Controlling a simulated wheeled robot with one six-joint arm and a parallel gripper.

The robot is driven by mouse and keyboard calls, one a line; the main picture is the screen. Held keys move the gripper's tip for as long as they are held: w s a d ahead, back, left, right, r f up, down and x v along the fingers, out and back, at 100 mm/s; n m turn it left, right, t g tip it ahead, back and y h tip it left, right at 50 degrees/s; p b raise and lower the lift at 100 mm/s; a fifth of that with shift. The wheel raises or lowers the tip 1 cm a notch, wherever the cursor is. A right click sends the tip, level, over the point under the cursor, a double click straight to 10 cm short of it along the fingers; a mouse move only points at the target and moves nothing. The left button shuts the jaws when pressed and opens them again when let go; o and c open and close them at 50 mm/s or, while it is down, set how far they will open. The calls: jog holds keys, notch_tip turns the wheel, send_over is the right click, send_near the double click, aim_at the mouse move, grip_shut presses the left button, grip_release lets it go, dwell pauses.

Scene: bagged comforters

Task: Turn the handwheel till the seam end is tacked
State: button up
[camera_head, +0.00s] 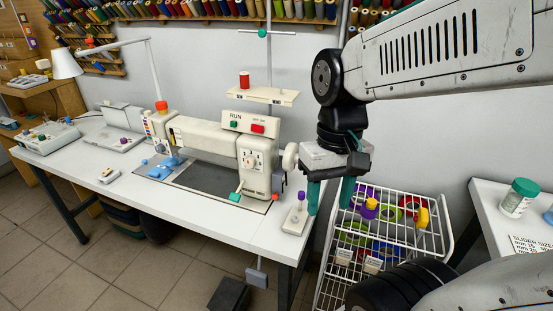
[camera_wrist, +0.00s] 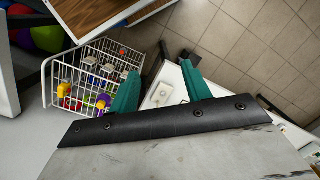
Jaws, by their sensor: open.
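The white sewing machine (camera_head: 205,138) stands on the white table. Its pale handwheel (camera_head: 290,156) sticks out at the right end of the head. My gripper (camera_head: 330,196) hangs to the right of the handwheel with its green fingers apart and pointing down. It is empty and does not touch the wheel. The open fingers also show in the wrist view (camera_wrist: 160,68), over the table edge and rack, where I cannot make out the handwheel. Blue material (camera_head: 163,169) lies at the left of the machine bed. The seam end is too small to make out.
A white wire rack (camera_head: 385,240) with coloured spools stands below and right of my gripper. A small plate with a purple knob (camera_head: 296,215) sits at the table's right end. A thread stand (camera_head: 262,95) with a red cone rises behind the machine. Another table (camera_head: 500,195) is at the right.

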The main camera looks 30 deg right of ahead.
aim_at(295, 158)
jog(key=w+d+f+m+t+y, duration=0.3)
jog(key=w+f+m+y, duration=0.85)
jog(key=m, duration=0.85)
jog(key=w+d+f+m+t+h, duration=0.1)
jog(key=w+d+m+t, duration=1)
jog(key=m, duration=1)
jog(key=w+t, duration=0.1)
jog(key=w, duration=0.2)
jog(key=shift+d+m, duration=0.3)
jog(key=shift+d, duration=0.05)
jog(key=shift+f, duration=0.1)
jog(key=c, duration=0.8)
jog(key=shift+o, duration=0.2)
